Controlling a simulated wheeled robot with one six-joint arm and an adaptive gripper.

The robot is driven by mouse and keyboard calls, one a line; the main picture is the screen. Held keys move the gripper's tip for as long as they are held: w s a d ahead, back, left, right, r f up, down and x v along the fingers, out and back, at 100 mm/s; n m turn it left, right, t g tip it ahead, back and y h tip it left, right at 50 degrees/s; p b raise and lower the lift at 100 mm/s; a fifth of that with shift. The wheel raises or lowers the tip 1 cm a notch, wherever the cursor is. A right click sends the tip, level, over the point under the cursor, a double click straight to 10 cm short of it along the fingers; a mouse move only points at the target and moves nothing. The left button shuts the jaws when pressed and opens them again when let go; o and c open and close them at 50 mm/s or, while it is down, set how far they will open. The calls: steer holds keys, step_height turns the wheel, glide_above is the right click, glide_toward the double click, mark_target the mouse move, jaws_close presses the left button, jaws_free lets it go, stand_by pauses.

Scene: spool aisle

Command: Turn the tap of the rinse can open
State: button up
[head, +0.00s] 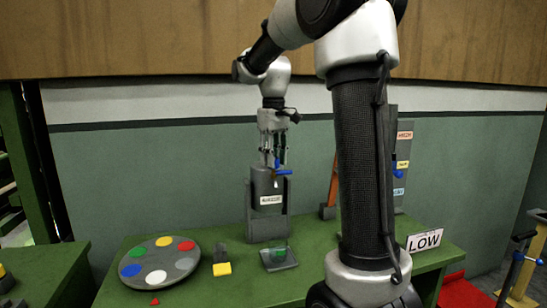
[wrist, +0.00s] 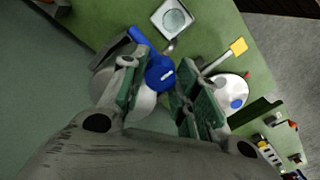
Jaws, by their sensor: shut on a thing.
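The rinse can (head: 266,183) is a grey cylinder with a pale label, standing in a grey stand (head: 266,226) on the green table. Its tap has a blue handle (head: 284,172) that points to the right in the head view. My gripper (head: 272,157) reaches down from above onto the top of the can. In the wrist view, the blue tap (wrist: 160,73) lies between the green-padded fingers of my gripper (wrist: 155,88), which is shut on it. The contact itself is partly hidden.
On the green table (head: 205,290) are a disc with coloured spots (head: 160,263), a block with a yellow face (head: 221,266), a small dish (head: 279,259) holding something green, and a LOW sign (head: 424,240). A grey panel (head: 404,150) with coloured labels stands behind my arm.

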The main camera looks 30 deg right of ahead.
steer(key=m, duration=1.2)
steer(key=shift+m, duration=0.7)
steer(key=o, duration=1)
steer(key=shift+r, duration=0.1)
step_height(320, 180, up, 12)
steer(key=shift+f, duration=0.1)
